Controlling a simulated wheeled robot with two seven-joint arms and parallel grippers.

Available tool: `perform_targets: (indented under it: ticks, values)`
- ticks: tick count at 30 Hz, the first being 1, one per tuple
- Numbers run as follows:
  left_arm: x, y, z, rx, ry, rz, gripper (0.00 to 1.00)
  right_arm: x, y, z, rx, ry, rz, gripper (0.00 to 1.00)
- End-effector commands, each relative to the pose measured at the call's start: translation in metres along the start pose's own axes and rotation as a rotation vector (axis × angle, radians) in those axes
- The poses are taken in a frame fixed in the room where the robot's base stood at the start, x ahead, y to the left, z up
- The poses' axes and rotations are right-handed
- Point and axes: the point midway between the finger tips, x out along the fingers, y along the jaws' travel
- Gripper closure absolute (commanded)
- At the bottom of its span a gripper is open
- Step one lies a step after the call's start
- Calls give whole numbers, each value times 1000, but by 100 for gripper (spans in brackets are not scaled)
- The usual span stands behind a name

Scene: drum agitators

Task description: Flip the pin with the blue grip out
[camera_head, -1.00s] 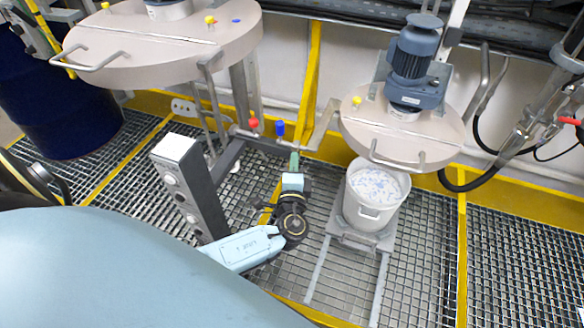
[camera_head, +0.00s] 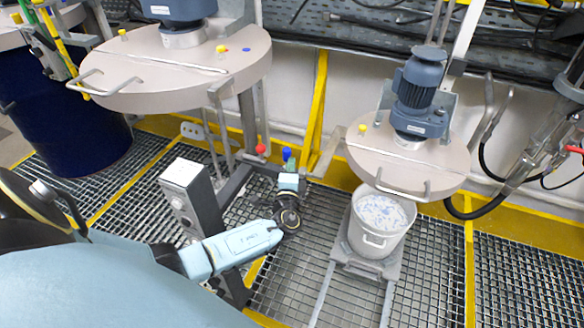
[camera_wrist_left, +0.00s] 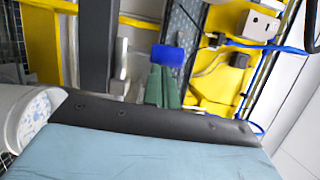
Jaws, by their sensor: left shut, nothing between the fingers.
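The pin's blue grip (camera_head: 287,154) stands on the frame between the two agitators, right of a red grip (camera_head: 260,149). In the left wrist view the blue grip (camera_wrist_left: 168,55) shows as a blue block just beyond my fingertips. My left gripper (camera_head: 291,165) is right at the blue grip, on its near side. Its green fingers (camera_wrist_left: 163,86) are shut with nothing between them. I cannot tell whether the fingertips touch the grip. The pin's shaft is hidden behind the grip and gripper. My right gripper is not in view.
A grey control box (camera_head: 184,190) on a post stands left of my left arm. A white bucket (camera_head: 364,243) of pale bluish-white contents stands right of it, under an agitator lid (camera_head: 408,165). Another lid (camera_head: 170,70) is at upper left. Bare grating (camera_head: 300,255) lies between post and bucket.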

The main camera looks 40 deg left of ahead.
Motion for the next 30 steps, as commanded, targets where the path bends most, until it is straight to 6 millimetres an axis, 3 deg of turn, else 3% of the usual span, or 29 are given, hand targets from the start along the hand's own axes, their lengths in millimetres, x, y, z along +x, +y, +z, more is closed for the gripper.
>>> perform_targets:
  ticks: [7,20,27,30]
  values:
    - [10,3,31,3,-1,-2,100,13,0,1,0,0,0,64]
    - [8,0,29,-1,-2,-3,100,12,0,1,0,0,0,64]
    - [-20,3,-8,-5,10,2,100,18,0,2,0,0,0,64]
    - [-47,3,-3,-1,9,4,100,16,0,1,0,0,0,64]
